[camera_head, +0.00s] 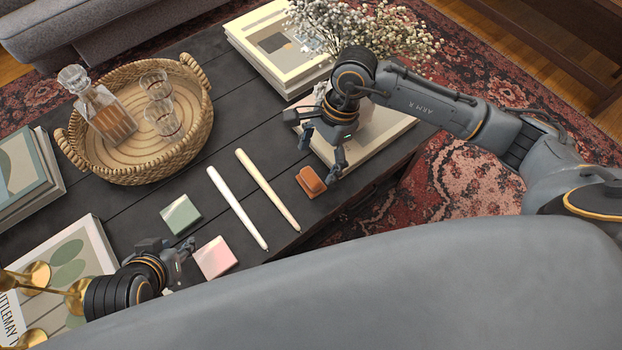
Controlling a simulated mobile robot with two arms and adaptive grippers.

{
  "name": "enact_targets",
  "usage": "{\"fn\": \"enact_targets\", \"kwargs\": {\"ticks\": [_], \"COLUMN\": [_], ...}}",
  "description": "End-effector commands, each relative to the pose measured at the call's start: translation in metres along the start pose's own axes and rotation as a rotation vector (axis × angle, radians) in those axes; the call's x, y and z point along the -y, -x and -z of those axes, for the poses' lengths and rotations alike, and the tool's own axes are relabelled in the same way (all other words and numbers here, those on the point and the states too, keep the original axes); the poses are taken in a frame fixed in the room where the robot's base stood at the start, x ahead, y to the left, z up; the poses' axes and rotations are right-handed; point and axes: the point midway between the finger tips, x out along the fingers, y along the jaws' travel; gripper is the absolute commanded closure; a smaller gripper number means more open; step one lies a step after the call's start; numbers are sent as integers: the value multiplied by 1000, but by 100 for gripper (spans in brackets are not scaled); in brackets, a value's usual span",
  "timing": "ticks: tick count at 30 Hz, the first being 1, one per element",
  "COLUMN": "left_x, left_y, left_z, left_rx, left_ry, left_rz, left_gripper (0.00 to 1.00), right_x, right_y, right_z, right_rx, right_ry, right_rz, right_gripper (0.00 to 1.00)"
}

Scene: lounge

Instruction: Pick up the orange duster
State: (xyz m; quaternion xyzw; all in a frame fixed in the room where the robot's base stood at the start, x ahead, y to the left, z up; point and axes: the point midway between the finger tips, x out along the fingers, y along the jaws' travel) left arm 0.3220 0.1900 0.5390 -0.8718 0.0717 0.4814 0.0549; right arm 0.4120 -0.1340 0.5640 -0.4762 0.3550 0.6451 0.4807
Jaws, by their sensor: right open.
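The orange duster (311,182) is a small orange-brown block with a raised, rounded top. It lies on the dark wooden table (215,70), near the edge closest to my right arm. My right gripper (320,158) is open and empty just above and beyond the duster, its fingers pointing down. One finger reaches close to the duster's upper right side; I cannot tell whether they touch. My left gripper (187,257) is low at the left, beside the pink square (214,257). Its fingers are small and partly hidden, so its opening is unclear.
Two long candles (266,190) lie left of the duster, with a green square (180,214) beyond them. A wicker tray (195,133) holds a decanter and glasses. Books and white flowers (370,25) stand behind my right gripper. Gold ornaments (78,294) are near my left wrist.

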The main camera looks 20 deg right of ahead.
Motion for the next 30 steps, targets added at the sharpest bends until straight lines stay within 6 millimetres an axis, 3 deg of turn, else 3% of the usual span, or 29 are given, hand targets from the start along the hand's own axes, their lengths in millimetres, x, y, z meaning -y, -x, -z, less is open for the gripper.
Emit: {"fn": "enact_targets", "kwargs": {"ticks": [7, 15, 21, 28, 30], "left_x": [-6, -12, -15, -15, -15], "left_y": [-7, 1, 7, 8, 7], "left_z": [42, 94, 109, 110, 110], "left_rx": [-206, -458, -535, -539, -539], "left_ry": [-5, -9, -9, -9, -9], "left_rz": [-12, -26, -31, -31, -31], "left_gripper": [60, 60, 60, 60, 60], "right_x": [-3, -3, -3, -3, -3], "right_y": [-26, -46, -50, -50, -50], "right_z": [-1, -1, -2, -2, -2], "right_rx": [3, 2, 1, 0, 0], "right_ry": [0, 0, 0, 0, 0], "right_rz": [-2, -1, 0, 0, 0], "right_gripper": [17, 17, 17, 17, 31]}}
